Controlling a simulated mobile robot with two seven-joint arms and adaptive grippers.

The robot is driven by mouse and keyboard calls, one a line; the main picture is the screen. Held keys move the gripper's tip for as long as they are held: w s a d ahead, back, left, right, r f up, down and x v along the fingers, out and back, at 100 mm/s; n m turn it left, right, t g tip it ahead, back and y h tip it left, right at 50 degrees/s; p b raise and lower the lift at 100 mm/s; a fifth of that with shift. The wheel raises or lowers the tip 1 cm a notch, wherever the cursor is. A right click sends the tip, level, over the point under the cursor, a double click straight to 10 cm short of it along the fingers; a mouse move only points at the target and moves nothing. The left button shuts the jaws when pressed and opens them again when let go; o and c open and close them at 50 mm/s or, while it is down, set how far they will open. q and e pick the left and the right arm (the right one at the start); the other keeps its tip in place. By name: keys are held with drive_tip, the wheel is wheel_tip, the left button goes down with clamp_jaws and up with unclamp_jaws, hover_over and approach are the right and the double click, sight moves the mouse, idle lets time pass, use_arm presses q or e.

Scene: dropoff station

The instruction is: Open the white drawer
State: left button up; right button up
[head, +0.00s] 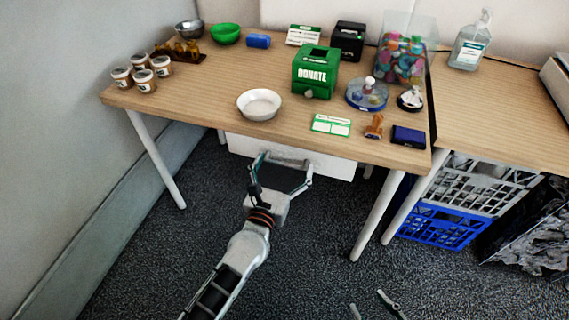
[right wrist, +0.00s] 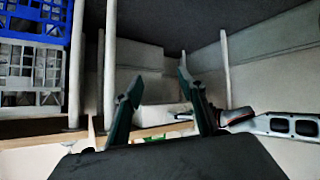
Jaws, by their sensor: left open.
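The white drawer (head: 332,168) hangs under the front edge of the wooden table (head: 200,98). Its front is a plain white panel, and I see no gap showing it pulled out.
On the table are a white bowl (head: 259,105), a green donate box (head: 315,71), a stamp (head: 374,126) and several jars. White table legs (head: 378,218) stand right of the drawer. A blue crate (head: 440,228) sits under the right table. The carpet before the drawer is clear.

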use_arm(q)
drive_tip(key=c, duration=1.3)
drive_tip(key=b+v, duration=0.1)
drive_tip(key=v, duration=2.4)
drive_tip(key=shift+s+r, duration=0.2)
drive_tip(key=shift+s, duration=0.2)
use_arm(e)
drive_tip(key=shift+s+a+r+y, duration=0.15)
drive_tip(key=shift+s+a+r, duration=0.15)
drive_tip(key=shift+a, duration=0.25)
drive_tip(key=shift+s+a+r+y, duration=0.2)
drive_tip(key=shift+s+a, duration=0.1)
drive_tip(key=shift+a, duration=0.2)
drive_tip(key=shift+s+f, duration=0.1)
use_arm(q)
drive_tip(key=o, duration=1.3)
drive_tip(key=v, duration=0.7)
drive_tip(key=shift+s, duration=0.25)
use_arm(e)
drive_tip(key=shift+s+d+f, duration=0.1)
drive_tip(key=shift+d+f, duration=0.05)
